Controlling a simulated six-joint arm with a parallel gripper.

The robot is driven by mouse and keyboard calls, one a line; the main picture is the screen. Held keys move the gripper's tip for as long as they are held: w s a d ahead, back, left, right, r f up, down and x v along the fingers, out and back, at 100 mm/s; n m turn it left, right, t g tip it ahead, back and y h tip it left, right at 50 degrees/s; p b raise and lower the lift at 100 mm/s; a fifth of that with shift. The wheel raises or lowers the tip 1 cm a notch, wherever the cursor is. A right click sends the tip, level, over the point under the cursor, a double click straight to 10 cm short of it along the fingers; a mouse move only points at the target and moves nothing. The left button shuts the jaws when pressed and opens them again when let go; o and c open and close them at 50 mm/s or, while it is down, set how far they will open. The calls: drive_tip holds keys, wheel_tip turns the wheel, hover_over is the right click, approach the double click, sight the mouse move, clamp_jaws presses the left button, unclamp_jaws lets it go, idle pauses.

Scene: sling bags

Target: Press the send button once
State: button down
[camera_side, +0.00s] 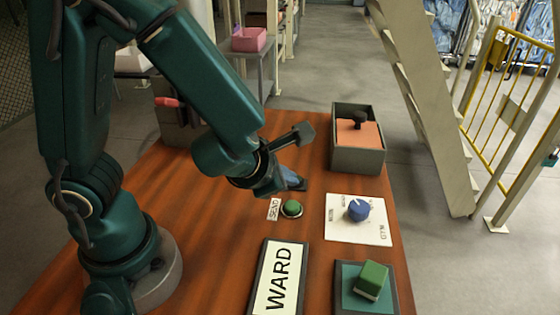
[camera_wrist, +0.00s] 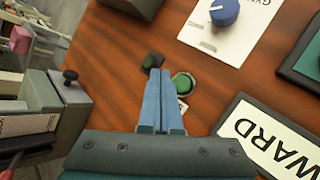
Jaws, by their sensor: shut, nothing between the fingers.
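The green send button (camera_side: 292,208) sits in a pale ring on the wooden table, with a white SEND label (camera_side: 273,209) to its left. My gripper (camera_side: 294,182) is shut and empty, its blue fingers just behind the button in the side view. In the wrist view the fingertips (camera_wrist: 160,72) lie together left of the button (camera_wrist: 183,85), apart from it in the picture. How high the tips are above the table is hard to tell. The fingers partly cover the label in the wrist view.
A white panel with a blue knob (camera_side: 358,209) lies right of the button. A WARD sign (camera_side: 280,281) and a green block (camera_side: 371,280) on a teal tray are in front. A grey box (camera_side: 357,158) stands behind. A small dark block (camera_wrist: 152,61) is by the fingertips.

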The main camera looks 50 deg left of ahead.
sight(288, 208)
drive_tip(key=shift+f, duration=1.8)
drive_tip(key=shift+f, duration=0.1)
idle(0.7)
drive_tip(key=shift+f, duration=0.3)
drive_tip(key=shift+f, duration=0.5)
idle(0.6)
drive_tip(key=shift+r, duration=0.95)
drive_tip(key=shift+r, duration=2.5)
